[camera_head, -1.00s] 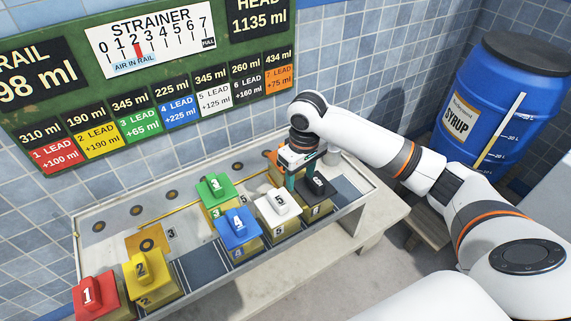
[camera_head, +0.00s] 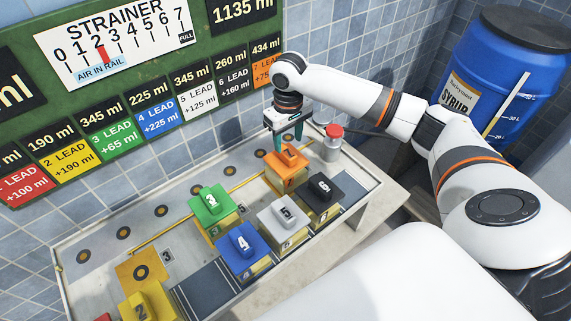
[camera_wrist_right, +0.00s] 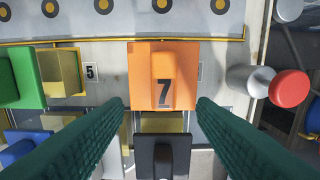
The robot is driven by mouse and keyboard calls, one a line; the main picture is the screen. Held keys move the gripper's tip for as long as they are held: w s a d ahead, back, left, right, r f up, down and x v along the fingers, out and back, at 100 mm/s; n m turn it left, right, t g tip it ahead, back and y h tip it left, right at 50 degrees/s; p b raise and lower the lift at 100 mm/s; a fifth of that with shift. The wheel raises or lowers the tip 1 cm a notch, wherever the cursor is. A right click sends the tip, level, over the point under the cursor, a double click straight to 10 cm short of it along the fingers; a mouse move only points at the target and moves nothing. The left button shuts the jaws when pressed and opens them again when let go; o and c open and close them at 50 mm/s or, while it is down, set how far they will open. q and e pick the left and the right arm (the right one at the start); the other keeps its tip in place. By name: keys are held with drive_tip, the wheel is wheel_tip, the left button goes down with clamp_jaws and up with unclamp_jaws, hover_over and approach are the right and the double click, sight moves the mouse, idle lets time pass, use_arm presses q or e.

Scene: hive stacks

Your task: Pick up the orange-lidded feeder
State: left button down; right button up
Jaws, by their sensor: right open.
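The orange-lidded feeder (camera_head: 287,168), marked 7, stands at the back right of the tray near the yellow rail. In the right wrist view its orange lid (camera_wrist_right: 148,75) with a raised handle lies ahead, centred between the fingers. My right gripper (camera_head: 283,146) is open above and just behind the feeder in the head view. Its two green fingers (camera_wrist_right: 163,104) show empty in the wrist view, one to each side of the lid's near edge. I cannot tell whether they touch it. My left gripper is not in view.
Feeders with green (camera_head: 211,203), blue (camera_head: 242,241), white (camera_head: 284,213) and black (camera_head: 323,188) lids stand close by. A red-capped cylinder (camera_head: 332,142) stands right of the orange feeder. A blue syrup barrel (camera_head: 510,80) is at the right.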

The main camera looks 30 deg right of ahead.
sight(286, 150)
drive_tip(key=shift+f, duration=0.6)
drive_tip(key=shift+w+f, duration=0.25)
drive_tip(key=shift+f, duration=0.35)
drive_tip(key=f, duration=0.3)
drive_tip(key=shift+w+d+f+b, duration=0.15)
drive_tip(key=shift+w+f+b, duration=0.15)
drive_tip(key=shift+w, duration=0.1)
drive_tip(key=shift+f, duration=0.45)
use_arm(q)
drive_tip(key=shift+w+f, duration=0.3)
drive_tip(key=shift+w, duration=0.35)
use_arm(e)
drive_tip(key=c, duration=1.1)
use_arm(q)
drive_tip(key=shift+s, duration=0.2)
use_arm(e)
clamp_jaws()
drive_tip(key=shift+w+r, duration=0.1)
drive_tip(key=shift+r, duration=0.05)
